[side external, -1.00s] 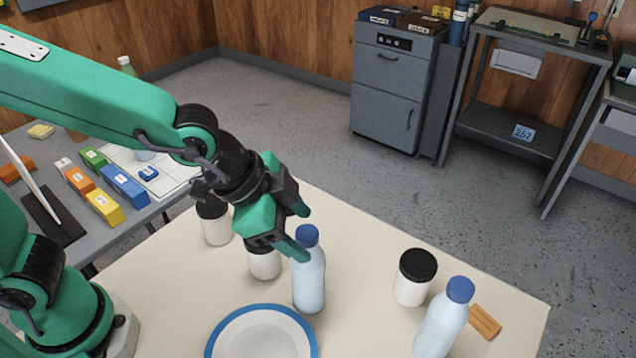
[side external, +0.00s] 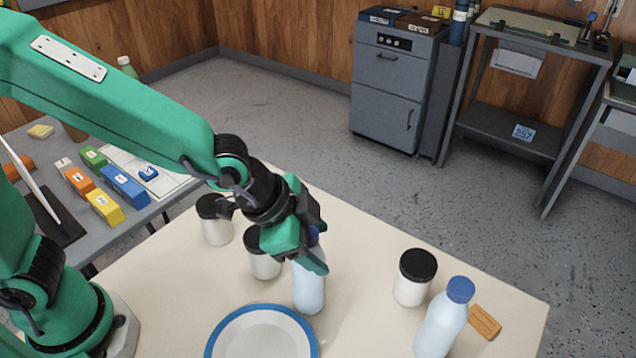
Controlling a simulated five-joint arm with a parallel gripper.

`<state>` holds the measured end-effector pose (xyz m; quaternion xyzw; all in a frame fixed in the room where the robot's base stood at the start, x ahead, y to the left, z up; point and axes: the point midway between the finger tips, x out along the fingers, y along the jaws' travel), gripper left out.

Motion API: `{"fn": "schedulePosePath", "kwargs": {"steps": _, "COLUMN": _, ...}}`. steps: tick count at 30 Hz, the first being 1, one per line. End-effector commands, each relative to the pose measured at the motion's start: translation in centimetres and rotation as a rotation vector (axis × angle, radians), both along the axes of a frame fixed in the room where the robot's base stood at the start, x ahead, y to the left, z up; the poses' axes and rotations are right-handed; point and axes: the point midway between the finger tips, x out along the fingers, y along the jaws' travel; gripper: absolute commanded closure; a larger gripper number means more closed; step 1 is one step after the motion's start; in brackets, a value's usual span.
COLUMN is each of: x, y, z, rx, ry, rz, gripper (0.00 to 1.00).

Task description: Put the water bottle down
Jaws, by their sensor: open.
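A pale blue water bottle (side external: 309,289) stands upright on the cream table, just behind the blue-rimmed plate. My gripper (side external: 318,250) is open at the top of this bottle, its fingers about the cap and upper part. The cap is mostly hidden by the fingers, and I cannot tell whether they touch it. A second water bottle (side external: 440,325) with a blue cap stands upright at the right front of the table, apart from my gripper.
The white plate (side external: 262,338) with a blue rim lies in front. White jars with black lids stand behind left (side external: 217,222), beside my gripper (side external: 262,262) and at right (side external: 411,281). An orange block (side external: 484,321) lies near the right edge.

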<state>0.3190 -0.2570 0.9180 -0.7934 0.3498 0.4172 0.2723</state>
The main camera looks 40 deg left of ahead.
Motion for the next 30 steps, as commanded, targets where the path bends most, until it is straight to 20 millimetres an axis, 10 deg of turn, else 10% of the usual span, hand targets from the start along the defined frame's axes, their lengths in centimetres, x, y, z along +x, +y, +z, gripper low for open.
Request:
{"fn": "schedulePosePath", "kwargs": {"steps": 12, "x": -0.02, "y": 0.01, "z": 0.01, "rx": 0.000, "ry": 0.000, "rz": 0.000, "gripper": 0.40}}
{"fn": "schedulePosePath", "kwargs": {"steps": 21, "x": -0.04, "y": 0.03, "z": -0.02, "rx": 0.001, "ry": 0.001, "rz": 0.000, "gripper": 0.99}}
{"fn": "schedulePosePath", "kwargs": {"steps": 30, "x": -0.05, "y": 0.08, "z": -0.08, "rx": 0.002, "ry": 0.002, "rz": -0.001, "gripper": 1.00}}
